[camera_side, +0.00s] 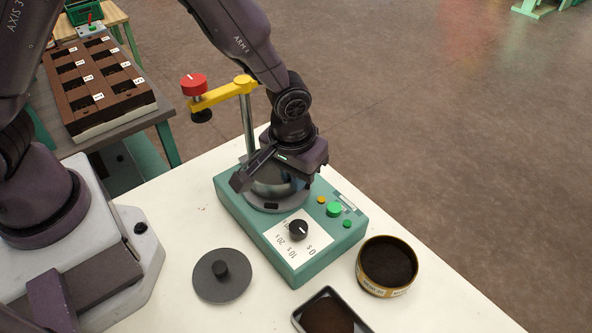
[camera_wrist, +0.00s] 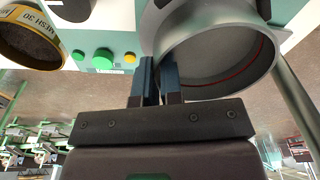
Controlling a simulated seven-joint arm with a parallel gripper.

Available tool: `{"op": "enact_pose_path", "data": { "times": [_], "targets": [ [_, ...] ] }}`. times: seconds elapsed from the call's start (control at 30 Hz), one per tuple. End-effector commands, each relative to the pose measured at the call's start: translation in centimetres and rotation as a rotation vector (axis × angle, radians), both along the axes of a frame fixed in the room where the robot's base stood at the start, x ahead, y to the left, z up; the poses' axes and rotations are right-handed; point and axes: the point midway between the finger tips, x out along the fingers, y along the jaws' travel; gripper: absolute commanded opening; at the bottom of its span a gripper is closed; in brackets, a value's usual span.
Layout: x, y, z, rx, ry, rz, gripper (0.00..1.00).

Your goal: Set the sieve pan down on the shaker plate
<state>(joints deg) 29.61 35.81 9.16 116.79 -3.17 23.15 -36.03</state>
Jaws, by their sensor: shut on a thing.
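The sieve pan (camera_side: 268,180) is a round grey metal dish, largely hidden under my wrist in the side view. In the wrist view the sieve pan (camera_wrist: 215,85) shows its rim, pale inside and a thin red line. My gripper (camera_wrist: 161,66) is shut on its wall, one finger on each side of the rim. The pan is over the round grey shaker plate (camera_side: 284,206) on the green shaker (camera_side: 234,204). I cannot tell whether the pan touches the plate or hangs just above it.
A post with a yellow arm (camera_side: 232,90) and red knob (camera_side: 194,83) stands close behind my gripper. A brown rack (camera_side: 122,101) is at left.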

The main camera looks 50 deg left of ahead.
Motion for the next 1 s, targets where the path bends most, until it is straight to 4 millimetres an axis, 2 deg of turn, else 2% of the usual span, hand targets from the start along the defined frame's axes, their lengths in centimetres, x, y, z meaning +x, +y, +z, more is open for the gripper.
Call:
{"op": "enact_pose_path", "data": {
  "times": [0.43,0.47,0.5,0.57,0.87,1.0],
  "targets": [
    [0.0,0.0,-1.1,0.000,0.000,0.000,0.00],
    [0.0,0.0,-1.1,-0.001,0.000,0.000,0.14],
    [0.0,0.0,-1.1,-0.001,0.000,0.000,0.23],
    [0.0,0.0,-1.1,0.000,0.000,0.000,0.37],
    [0.0,0.0,-0.9,0.000,0.000,0.000,0.37],
    [-0.1,-0.1,0.4,-0.002,-0.004,0.000,0.37]
  ]
}}
